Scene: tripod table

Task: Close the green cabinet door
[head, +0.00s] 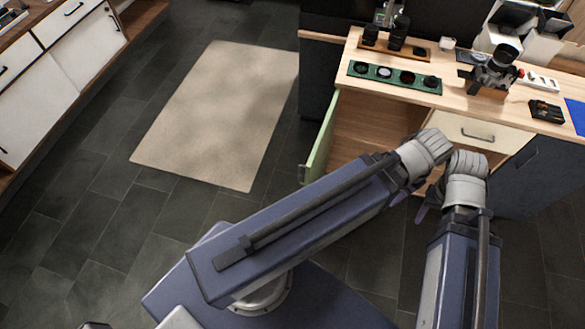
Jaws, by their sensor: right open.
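The green cabinet door (320,142) stands swung open at the left side of the wooden desk, seen nearly edge-on. Its small handle (303,173) is at the near lower end. The cabinet interior (375,122) behind it is exposed. My right gripper (410,204) shows only as small purple finger parts below my arm links. It is open and appears empty, to the right of the door and apart from it. My arm links hide most of the gripper and the lower cabinet front. My left gripper does not show.
The desk top (455,98) holds a green tray (394,77), a camera (496,70) and several small items. A white drawer (470,132) is right of the open cabinet. A beige rug (220,110) lies on the dark tiled floor, which is clear left of the door.

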